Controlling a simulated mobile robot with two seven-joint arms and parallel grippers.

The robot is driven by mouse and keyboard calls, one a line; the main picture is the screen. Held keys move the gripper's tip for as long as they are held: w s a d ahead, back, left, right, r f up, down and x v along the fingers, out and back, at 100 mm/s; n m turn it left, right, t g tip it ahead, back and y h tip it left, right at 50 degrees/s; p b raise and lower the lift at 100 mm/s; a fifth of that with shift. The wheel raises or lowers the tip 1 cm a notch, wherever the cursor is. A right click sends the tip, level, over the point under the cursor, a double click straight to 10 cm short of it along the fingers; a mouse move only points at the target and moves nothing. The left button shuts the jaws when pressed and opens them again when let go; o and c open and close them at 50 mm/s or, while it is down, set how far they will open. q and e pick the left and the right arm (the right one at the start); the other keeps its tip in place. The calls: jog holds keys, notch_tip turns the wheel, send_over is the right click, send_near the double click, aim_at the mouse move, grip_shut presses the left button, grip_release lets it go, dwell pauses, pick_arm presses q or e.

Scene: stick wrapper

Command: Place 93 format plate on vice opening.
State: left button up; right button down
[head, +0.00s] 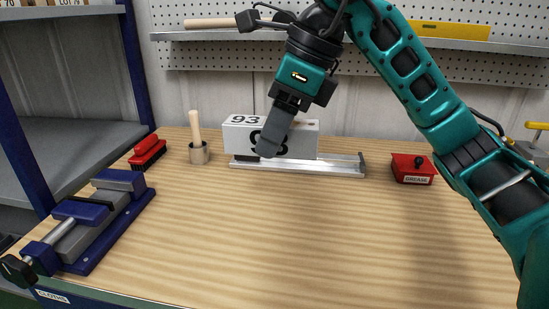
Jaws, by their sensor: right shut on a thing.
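The 93 format plate (238,136) is a white block with black "93" on its top and front. It is upright at the back middle of the table, at the metal rail (300,168); I cannot tell whether it touches the rail. My right gripper (268,146) comes down from above and is shut on the plate, its grey finger covering part of the front number. The blue and grey vice (92,222) lies at the front left, its handle toward the front edge. My left gripper is not in view.
A red grease box (412,169) stands at the right. The wooden table's middle (260,235) is clear. A shelf (350,38) runs above the back.

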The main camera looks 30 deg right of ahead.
jog(key=shift+r, duration=0.95)
jog(key=shift+w+a+f+n+g+p, duration=0.1)
jog(key=shift+a+f+n+g+p, duration=0.15)
jog(key=shift+n, duration=0.2)
jog(key=shift+w+a+f+n+g+p, duration=0.15)
jog(key=shift+f+n, duration=0.15)
jog(key=shift+n, duration=0.15)
notch_tip(320, 180, down, 8)
jog(key=w+a+n+g+p, duration=0.1)
jog(key=a+n+g+p, duration=0.3)
jog(key=n, duration=0.8)
jog(key=n+g+h+p, duration=0.1)
jog(key=n+g+h, duration=0.15)
jog(key=n, duration=0.85)
send_over(267, 245)
jog(key=shift+h, duration=0.35)
notch_tip(267, 245, down, 8)
jog(key=shift+w+a+r, duration=0.15)
jog(key=shift+r, duration=0.05)
jog(key=shift+f+n, duration=0.3)
jog(key=shift+f, duration=0.15)
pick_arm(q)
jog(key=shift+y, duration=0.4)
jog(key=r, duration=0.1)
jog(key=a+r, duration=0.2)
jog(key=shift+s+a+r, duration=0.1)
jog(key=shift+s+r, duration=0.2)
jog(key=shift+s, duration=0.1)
